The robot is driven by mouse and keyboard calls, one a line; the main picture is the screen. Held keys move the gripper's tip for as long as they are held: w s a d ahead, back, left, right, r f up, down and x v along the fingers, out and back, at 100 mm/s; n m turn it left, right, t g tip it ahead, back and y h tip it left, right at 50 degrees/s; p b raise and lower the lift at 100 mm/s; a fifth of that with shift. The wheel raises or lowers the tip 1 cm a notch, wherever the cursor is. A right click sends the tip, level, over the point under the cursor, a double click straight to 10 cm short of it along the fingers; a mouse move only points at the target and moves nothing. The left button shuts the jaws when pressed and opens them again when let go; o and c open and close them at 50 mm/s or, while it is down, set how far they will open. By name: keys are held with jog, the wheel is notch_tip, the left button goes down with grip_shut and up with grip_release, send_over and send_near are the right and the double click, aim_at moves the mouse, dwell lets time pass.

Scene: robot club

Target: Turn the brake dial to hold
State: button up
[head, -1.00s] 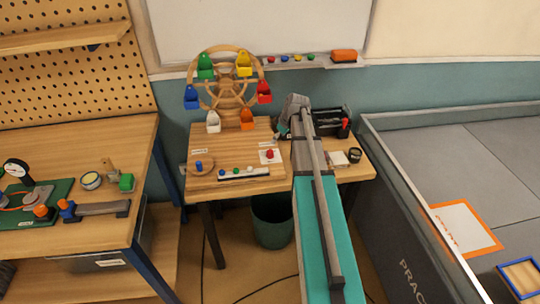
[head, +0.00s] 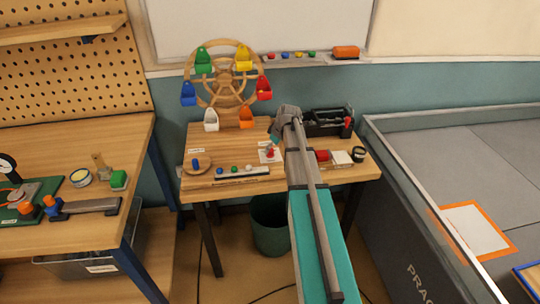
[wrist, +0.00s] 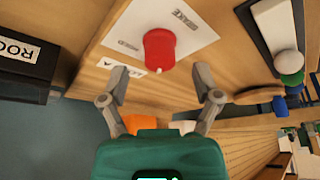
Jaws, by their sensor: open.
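The brake dial (wrist: 159,50) is a red knob on a white card (wrist: 190,35) marked BRAKE and HOLD, fixed to the wooden base. I cannot tell which mark the dial points to.
A toy Ferris wheel (head: 228,85) with coloured gondolas stands behind the base. A workbench (head: 90,230) is at left.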

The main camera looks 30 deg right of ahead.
jog(key=shift+b+x, duration=0.9)
jog(key=shift+x, duration=0.35)
grip_shut()
jog(key=shift+m, duration=0.4)
jog(key=m+h, duration=0.2)
jog(key=m, duration=0.3)
jog(key=shift+a+m, duration=0.1)
jog(key=shift+m, duration=0.3)
jog(key=m+h, duration=0.1)
jog(key=m, duration=0.2)
jog(key=shift+h, duration=0.4)
jog(key=shift+m+g+h, duration=0.3)
jog(key=shift+m+h, duration=0.4)
jog(key=shift+m, duration=1.5)
